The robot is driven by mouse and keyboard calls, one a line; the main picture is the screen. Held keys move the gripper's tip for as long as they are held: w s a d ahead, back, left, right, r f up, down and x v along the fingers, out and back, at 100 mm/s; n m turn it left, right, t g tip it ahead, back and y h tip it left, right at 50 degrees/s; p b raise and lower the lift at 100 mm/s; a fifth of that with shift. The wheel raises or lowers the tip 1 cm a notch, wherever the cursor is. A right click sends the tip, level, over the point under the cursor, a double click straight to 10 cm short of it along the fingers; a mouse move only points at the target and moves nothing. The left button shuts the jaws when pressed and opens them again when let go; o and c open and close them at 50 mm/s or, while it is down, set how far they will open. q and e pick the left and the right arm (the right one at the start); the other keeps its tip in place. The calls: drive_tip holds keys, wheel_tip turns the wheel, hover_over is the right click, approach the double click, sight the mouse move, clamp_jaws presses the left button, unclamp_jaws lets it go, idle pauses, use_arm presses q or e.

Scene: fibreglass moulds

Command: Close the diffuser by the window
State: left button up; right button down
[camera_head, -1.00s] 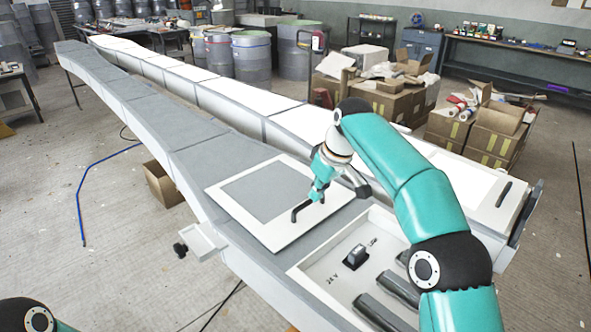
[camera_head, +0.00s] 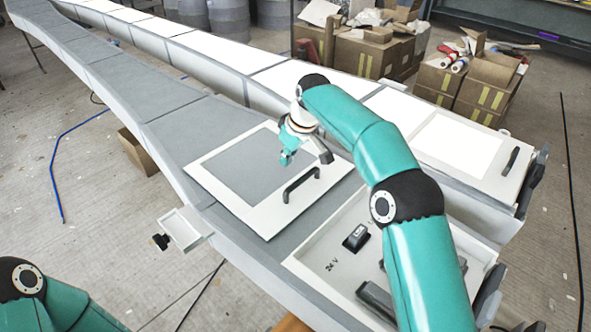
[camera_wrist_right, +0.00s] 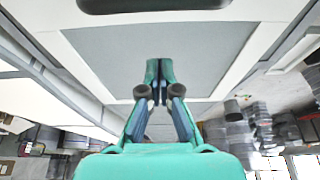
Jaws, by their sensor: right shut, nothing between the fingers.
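A flat white-framed panel with a grey centre (camera_head: 228,197), which I take for the diffuser, lies on top of the near long grey unit. Its black bar handle (camera_head: 301,184) stands at its right edge. The open white compartment marked 24 V (camera_head: 318,262) lies uncovered in front of it, with a black switch (camera_head: 356,237) inside. My right gripper (camera_head: 287,160) is shut and empty, over the panel, just behind the handle and apart from it. In the right wrist view the closed fingertips (camera_wrist_right: 158,70) point over the grey panel (camera_wrist_right: 200,50); the handle (camera_wrist_right: 150,5) is at the top edge. My left gripper is out of view.
A second long unit runs parallel behind, with a bright white panel (camera_head: 458,150) and black handle (camera_head: 513,160). A small white bracket (camera_head: 186,229) sticks out at the near side. Cardboard boxes (camera_head: 372,50) stand behind. I see no window.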

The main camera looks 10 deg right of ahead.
drive_tip(key=shift+x, duration=1)
drive_tip(key=s, duration=0.1)
drive_tip(key=s+d, duration=0.1)
drive_tip(key=shift+s+d, duration=0.3)
drive_tip(key=shift+d, duration=0.05)
drive_tip(key=shift+s+d+f, duration=0.2)
drive_tip(key=shift+s+d, duration=0.15)
drive_tip(key=shift+s, duration=0.15)
